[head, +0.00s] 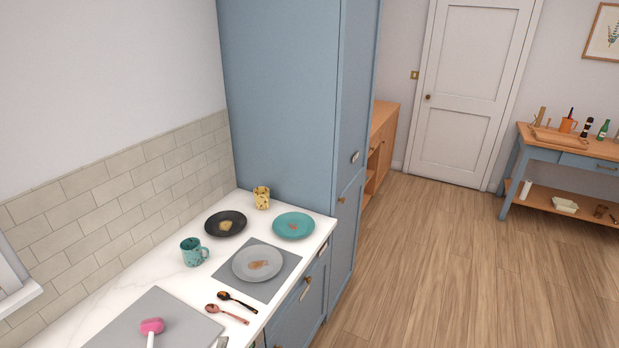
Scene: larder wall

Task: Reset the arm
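Neither of my arms nor grippers shows in the head view. The task names no object. The white counter (169,285) runs along the tiled wall at the lower left. The grey plate lies on a grey mat (285,281). A teal speckled mug (194,252) and a yellow patterned cup (262,197) stand near the plates.
Two spoons (236,301) lie at the counter's front. A pink-headed utensil (152,327) rests over a grey board (178,308). A tall blue cupboard (283,90) closes the counter's far end. Wooden floor (450,270) is clear toward the white door (465,95) and side table (560,155).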

